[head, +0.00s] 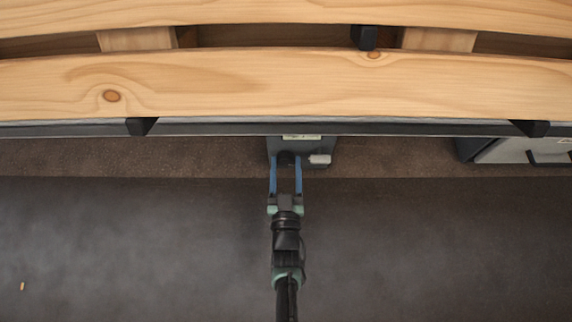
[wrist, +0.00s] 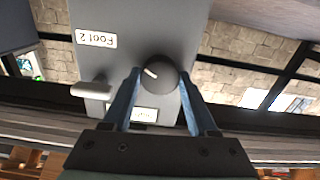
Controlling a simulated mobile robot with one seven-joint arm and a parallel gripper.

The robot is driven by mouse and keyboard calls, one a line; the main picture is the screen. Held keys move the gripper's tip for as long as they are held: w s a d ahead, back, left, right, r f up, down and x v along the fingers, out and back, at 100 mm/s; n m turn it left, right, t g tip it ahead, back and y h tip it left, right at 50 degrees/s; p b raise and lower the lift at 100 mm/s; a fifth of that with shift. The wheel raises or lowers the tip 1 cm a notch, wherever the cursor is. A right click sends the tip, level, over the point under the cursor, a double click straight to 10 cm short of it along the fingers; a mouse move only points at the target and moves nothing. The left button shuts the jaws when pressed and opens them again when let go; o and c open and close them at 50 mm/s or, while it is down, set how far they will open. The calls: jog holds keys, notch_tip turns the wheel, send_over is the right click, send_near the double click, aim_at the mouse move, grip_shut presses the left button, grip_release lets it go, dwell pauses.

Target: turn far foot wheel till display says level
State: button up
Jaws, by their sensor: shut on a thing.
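A grey box (wrist: 128,18) carries a label (wrist: 96,39) that reads "Foot 2", upside down in the wrist view. On it is a round black wheel (wrist: 160,72) with a white pointer mark; in the head view the wheel (head: 287,157) is partly hidden. My gripper (head: 286,168) reaches up to the box from below. Its two blue fingers (wrist: 160,78) are shut on the wheel, one at each side. A small pale display (wrist: 134,113) is on the box, partly hidden by a finger; its text is too small to read.
A light grey lever (wrist: 91,90) sticks out beside the wheel; it also shows in the head view (head: 320,159). Wooden planks (head: 290,85) span above the box. Another grey unit (head: 510,150) stands at the right.

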jog(key=c, duration=0.4)
jog(key=shift+n, duration=0.3)
jog(key=n, duration=0.4)
jog(key=shift+n, duration=0.4)
jog(key=n, duration=0.6)
jog(key=shift+f, duration=0.1)
jog(key=n, duration=0.6)
jog(key=shift+n, duration=0.3)
jog(key=n, duration=0.5)
jog(key=shift+s+n, duration=0.1)
jog(key=shift+n, duration=0.5)
jog(key=o, duration=1.4)
